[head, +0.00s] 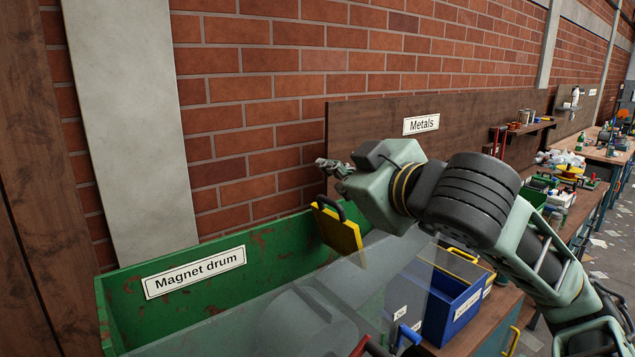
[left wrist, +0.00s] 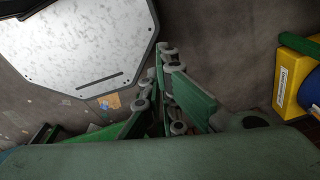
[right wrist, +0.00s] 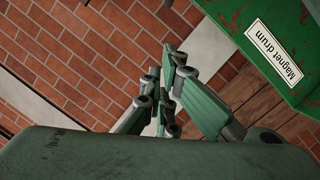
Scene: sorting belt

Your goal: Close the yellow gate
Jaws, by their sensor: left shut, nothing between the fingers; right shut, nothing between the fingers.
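The yellow gate (head: 340,232) is a flat yellow plate with a black handle along its top. It stands tilted at the right part of the green "Magnet drum" housing (head: 205,305). My right gripper (head: 322,164) is shut and empty, just above the gate's handle in the head view; whether it touches the handle I cannot tell. In the right wrist view my right gripper's fingertips (right wrist: 172,62) are together, with the green housing at upper right. My left gripper (left wrist: 165,55) is shut and empty in its wrist view, near a pale metal plate.
A clear panel (head: 270,318) crosses the front of the green housing. A blue bin (head: 452,305) stands at its right. A "Metals" board (head: 365,135) is behind my right arm. In the left wrist view a yellow box (left wrist: 292,85) is at right.

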